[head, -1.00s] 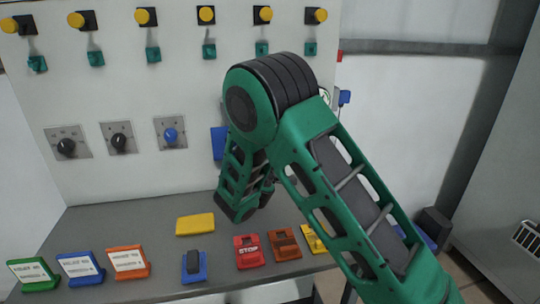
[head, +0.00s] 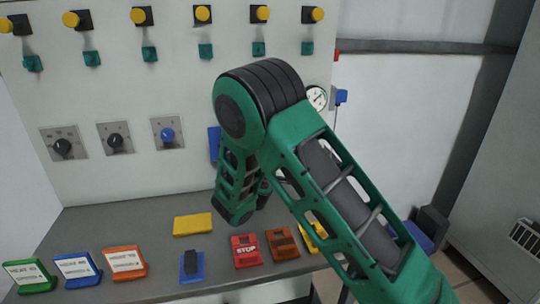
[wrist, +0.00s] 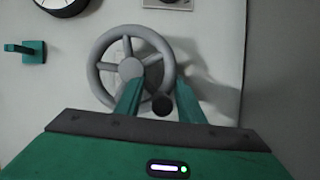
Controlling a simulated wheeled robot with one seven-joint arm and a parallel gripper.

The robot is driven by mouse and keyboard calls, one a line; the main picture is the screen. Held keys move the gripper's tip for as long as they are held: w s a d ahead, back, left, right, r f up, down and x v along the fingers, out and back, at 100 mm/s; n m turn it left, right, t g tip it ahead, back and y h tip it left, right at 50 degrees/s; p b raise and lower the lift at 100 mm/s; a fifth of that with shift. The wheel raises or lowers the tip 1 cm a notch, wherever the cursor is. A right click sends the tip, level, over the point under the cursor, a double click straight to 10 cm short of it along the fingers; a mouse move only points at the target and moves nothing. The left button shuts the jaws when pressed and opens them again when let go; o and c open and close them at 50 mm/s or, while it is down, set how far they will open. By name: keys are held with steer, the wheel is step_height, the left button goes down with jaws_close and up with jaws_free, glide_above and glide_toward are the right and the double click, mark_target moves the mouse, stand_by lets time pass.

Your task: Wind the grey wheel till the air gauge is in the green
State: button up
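The grey wheel (wrist: 130,68) with its spokes is on the white panel in the wrist view. A round black knob (wrist: 162,105) shows at the wheel's lower right. My gripper (wrist: 158,84) is open, with one green finger on each side of the knob and a visible gap to each. I cannot tell how deep the knob sits between the fingers. In the head view my arm hides the wheel and gripper. The air gauge (head: 316,98) is a round white dial right of my arm, too small to read. A dial cut off at the wrist view's top left (wrist: 62,4) shows no readable needle.
A green hook-like fitting (wrist: 25,50) stands left of the wheel. The grey bench (head: 120,222) holds a yellow block (head: 192,224), a red STOP block (head: 246,251) and several coloured label stands. Yellow buttons and rotary knobs (head: 168,134) line the panel.

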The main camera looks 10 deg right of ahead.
steer(key=v, duration=1)
steer(key=shift+s+a, duration=0.2)
steer(key=shift+s, duration=0.1)
steer(key=s+d+m+g+h, duration=0.2)
steer(key=d+m+g, duration=0.1)
steer(key=d, duration=0.5)
steer(key=s+d+m+g+h, duration=0.2)
steer(key=d+m+g, duration=0.15)
steer(key=d, duration=0.45)
steer(key=s+d+m+g+y, duration=0.1)
steer(key=s+d+m+g, duration=0.55)
steer(key=s+d, duration=0.6)
steer(key=s+d+f+m+g+y, duration=0.2)
steer(key=s+m+y, duration=0.2)
steer(key=s, duration=0.8)
steer(key=s+a+r+m+y, duration=0.1)
steer(key=s+a+y, duration=0.2)
steer(key=s, duration=0.4)
steer(key=s+a+r+g+y, duration=0.1)
steer(key=s+a+r+y, duration=0.1)
steer(key=s, duration=0.5)
steer(key=shift+s+a+m+y, duration=0.4)
steer(key=shift+a, duration=0.4)
